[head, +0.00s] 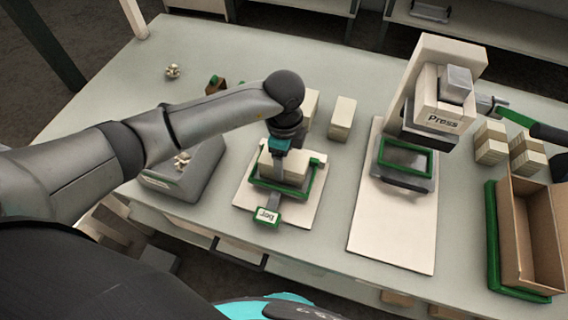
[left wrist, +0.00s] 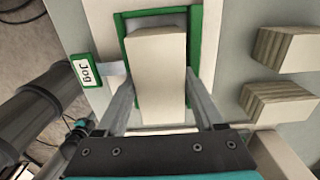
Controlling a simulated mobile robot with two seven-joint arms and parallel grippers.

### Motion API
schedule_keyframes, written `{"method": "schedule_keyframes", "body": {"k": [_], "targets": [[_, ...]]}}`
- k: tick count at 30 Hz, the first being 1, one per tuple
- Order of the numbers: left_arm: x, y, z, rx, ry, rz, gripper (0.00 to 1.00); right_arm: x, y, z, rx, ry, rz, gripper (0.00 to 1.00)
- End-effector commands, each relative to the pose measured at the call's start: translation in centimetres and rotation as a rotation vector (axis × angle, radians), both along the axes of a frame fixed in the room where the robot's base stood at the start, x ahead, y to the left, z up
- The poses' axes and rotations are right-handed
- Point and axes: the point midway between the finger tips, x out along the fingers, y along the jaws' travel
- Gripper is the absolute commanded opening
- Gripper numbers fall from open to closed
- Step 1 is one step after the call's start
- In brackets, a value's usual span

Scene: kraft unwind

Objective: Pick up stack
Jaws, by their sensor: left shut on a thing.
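A pale cream stack (head: 293,177) stands in the green-framed jog tray (head: 306,189), which carries a "Jog" label. My left gripper (head: 277,176) reaches down over this stack from above and is shut on it. In the left wrist view the stack (left wrist: 158,70) lies between the two grey fingers of my left gripper (left wrist: 160,98), inside the green frame (left wrist: 194,45). Two other cream stacks stand just behind and right of the jog tray, a near one (head: 342,120) and one partly hidden by my arm (head: 311,107).
A press (head: 437,118) with a green frame stands right of the jog tray on a pale board (head: 392,235). Further right are more stacks (head: 490,144) and an open cardboard box (head: 523,258) by a green edge. A grey scale-like unit (head: 205,172) holds small pale pieces at left.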

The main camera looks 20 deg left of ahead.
Motion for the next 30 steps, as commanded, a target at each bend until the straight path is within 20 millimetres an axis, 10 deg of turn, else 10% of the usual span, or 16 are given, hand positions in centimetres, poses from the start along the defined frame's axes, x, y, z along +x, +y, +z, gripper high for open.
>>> {"method": "schedule_keyframes", "body": {"k": [12,23,30], "targets": [[0.1,0.0,0.1,0.000,-0.002,0.000,0.00,0.0,0.0,0.0,0.000,-0.001,0.000,0.00],[0.2,0.0,1.2,-0.002,-0.005,0.001,0.00,0.0,0.0,0.1,0.000,-0.001,0.000,0.00],[0.2,0.0,5.7,-0.002,-0.008,0.000,0.00,0.1,0.0,0.5,0.000,-0.001,0.000,0.00]]}}
